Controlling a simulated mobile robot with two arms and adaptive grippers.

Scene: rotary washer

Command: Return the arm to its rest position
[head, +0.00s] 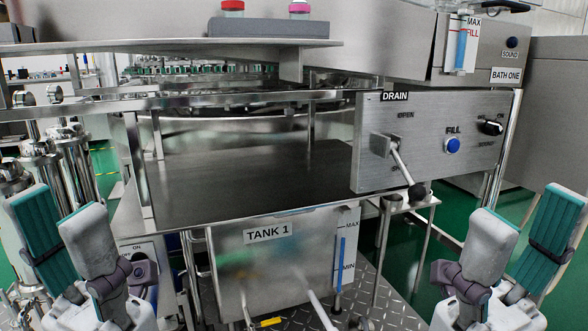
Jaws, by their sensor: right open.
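My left gripper (56,208) is at the lower left of the head view, its two teal-and-grey fingers pointing up and apart, with nothing between them. My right gripper (530,210) is at the lower right, also with its fingers spread and empty. Both stand in front of the washer and hold nothing. The arm links behind the grippers are mostly out of the picture.
The steel control panel (430,165) carries the drain lever (400,160), a blue fill button (452,146) and a black knob (490,128). Tank 1 (285,255) is low in the middle. Metal cylinders (72,160) stand at left. Green floor (405,250) shows at right.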

